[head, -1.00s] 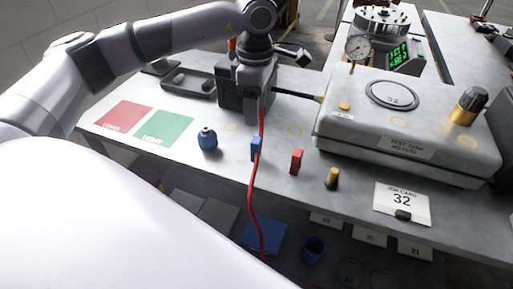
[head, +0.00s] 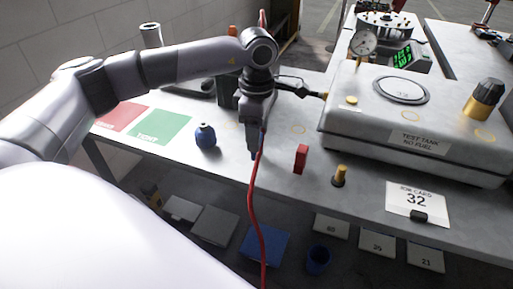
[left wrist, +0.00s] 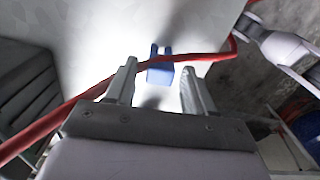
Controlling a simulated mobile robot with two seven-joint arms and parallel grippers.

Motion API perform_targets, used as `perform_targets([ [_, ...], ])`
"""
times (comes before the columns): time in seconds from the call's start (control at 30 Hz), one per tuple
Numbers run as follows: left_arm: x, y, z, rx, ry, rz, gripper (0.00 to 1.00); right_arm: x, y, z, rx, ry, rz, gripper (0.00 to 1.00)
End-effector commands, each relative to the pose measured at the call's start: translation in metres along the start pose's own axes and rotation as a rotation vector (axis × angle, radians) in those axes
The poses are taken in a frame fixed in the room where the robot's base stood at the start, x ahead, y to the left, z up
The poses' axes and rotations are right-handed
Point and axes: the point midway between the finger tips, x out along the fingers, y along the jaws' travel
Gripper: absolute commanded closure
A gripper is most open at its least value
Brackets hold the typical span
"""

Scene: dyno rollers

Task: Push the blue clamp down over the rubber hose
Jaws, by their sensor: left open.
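My left gripper (head: 254,150) points down at the front part of the bench, between the blue bottle and the red block. In the left wrist view its two fingers (left wrist: 159,72) are apart with nothing gripped between them. The blue clamp (left wrist: 161,73), a small block with two prongs, stands on the bench ahead of the fingers. In the head view the gripper mostly hides it. The red rubber hose (head: 252,195) hangs over the bench's front edge and runs up beside the gripper. In the wrist view the hose crosses at the clamp; I cannot tell whether it lies between the prongs.
A red block (head: 300,158) and a yellow-topped black knob (head: 339,176) stand to the right. The test tank (head: 425,120) fills the right side. Red and green mats (head: 164,127) lie to the left.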

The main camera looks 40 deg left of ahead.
Motion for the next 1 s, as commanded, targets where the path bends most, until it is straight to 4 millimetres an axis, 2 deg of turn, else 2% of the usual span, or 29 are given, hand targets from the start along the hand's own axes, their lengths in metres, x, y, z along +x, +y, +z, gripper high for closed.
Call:
perform_targets([
  [0.03,0.0,0.0,0.0,0.0,0.0,0.0,0.47,0.0,0.0,0.0,0.0,0.0,0.0,0.57],
  [0.07,0.0,0.0,0.0,0.0,0.0,0.0,0.53,0.0,0.0,0.0,0.0,0.0,0.0,0.57],
  [0.1,0.0,0.0,0.0,0.0,0.0,0.0,0.66,0.0,0.0,0.0,0.0,0.0,0.0,0.57],
  [0.2,0.0,0.0,0.0,0.0,0.0,0.0,0.94,0.0,0.0,0.0,0.0,0.0,0.0,0.57],
  [0.47,-0.006,0.0,0.0,0.0,-0.001,0.0,0.94,-0.003,0.0,-0.004,0.0,0.0,0.0,0.57],
  [1.0,-0.049,0.0,0.001,0.001,-0.001,0.001,0.94,-0.021,0.0,-0.028,0.0,0.0,0.0,0.57],
])
